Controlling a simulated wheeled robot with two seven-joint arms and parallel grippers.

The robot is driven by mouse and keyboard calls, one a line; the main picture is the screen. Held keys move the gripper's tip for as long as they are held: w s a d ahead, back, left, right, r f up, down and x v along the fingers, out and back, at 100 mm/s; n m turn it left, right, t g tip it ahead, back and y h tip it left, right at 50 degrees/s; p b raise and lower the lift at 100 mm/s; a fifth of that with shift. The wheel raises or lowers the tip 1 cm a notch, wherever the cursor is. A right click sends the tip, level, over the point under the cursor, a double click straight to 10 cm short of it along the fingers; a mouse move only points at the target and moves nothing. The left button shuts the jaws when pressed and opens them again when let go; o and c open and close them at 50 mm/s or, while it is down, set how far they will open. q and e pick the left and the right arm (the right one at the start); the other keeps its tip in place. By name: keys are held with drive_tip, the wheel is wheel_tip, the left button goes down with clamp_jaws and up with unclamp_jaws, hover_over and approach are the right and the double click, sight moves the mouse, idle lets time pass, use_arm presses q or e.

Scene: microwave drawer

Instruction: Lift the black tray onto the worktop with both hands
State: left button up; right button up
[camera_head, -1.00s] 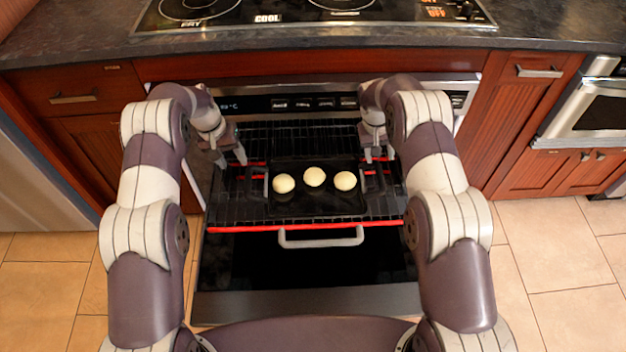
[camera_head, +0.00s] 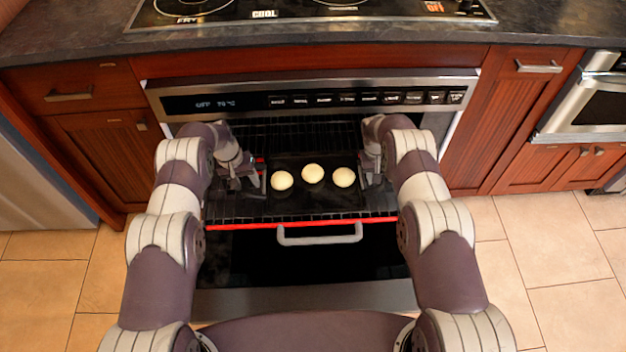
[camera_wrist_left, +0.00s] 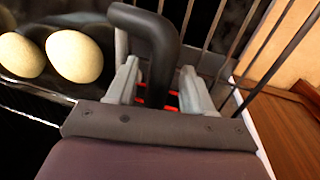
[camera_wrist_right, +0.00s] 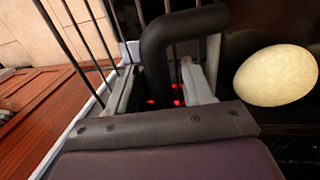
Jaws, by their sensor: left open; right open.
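The black tray (camera_head: 318,203) lies on the pulled-out oven rack and holds three pale round buns (camera_head: 313,173). My left gripper (camera_head: 252,184) is at the tray's left end. In the left wrist view its open fingers (camera_wrist_left: 165,88) stand on either side of the tray's black handle (camera_wrist_left: 160,40). My right gripper (camera_head: 372,182) is at the tray's right end. In the right wrist view its open fingers (camera_wrist_right: 165,85) straddle the other black handle (camera_wrist_right: 160,45). Neither gripper is closed on its handle.
The dark worktop (camera_head: 300,42) with a cooktop (camera_head: 310,12) is above and behind the oven. The rack has a red front edge (camera_head: 240,227). The open oven door with a grey handle (camera_head: 320,238) lies below it. Wooden cabinets (camera_head: 95,150) stand on both sides.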

use_arm(q)
clamp_jaws()
use_arm(e)
clamp_jaws()
use_arm(q)
drive_tip(key=shift+r, duration=0.15)
use_arm(e)
drive_tip(key=shift+r, duration=0.15)
